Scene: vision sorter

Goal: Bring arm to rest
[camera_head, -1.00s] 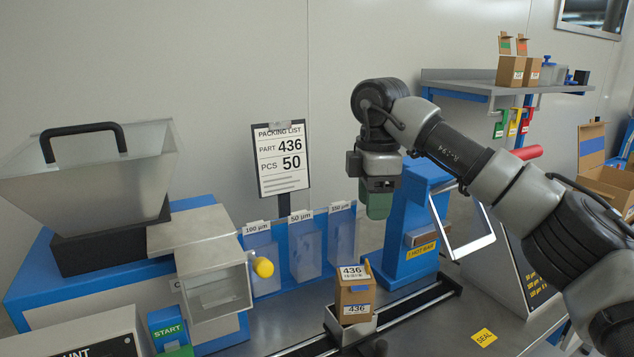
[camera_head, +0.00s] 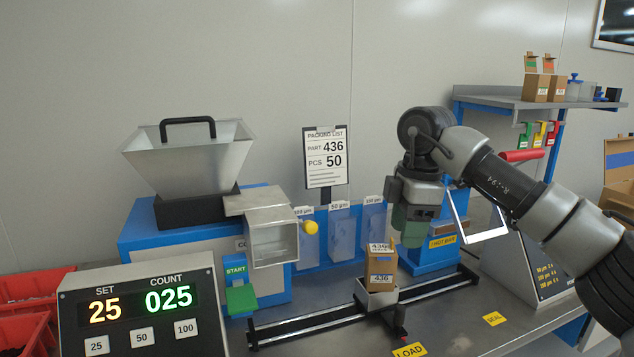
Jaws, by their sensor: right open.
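My right arm comes in from the right edge. Its gripper (camera_head: 408,226) hangs downward behind and above the small cardboard box. Green parts show at its lower end, and nothing shows held in it. The box (camera_head: 382,270), labelled 436, sits upright in a metal carrier (camera_head: 375,297) on the black rail, and the gripper looks apart from it. My left gripper is out of the view.
The counter (camera_head: 140,300) reads SET 25, COUNT 025. A hopper (camera_head: 190,165) and metal chute (camera_head: 272,243) stand left of the rail. The blue hot-bar sealer (camera_head: 437,250) is close beside the gripper. A shelf (camera_head: 500,98) stands at right. Bench space near LOAD (camera_head: 409,350) is clear.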

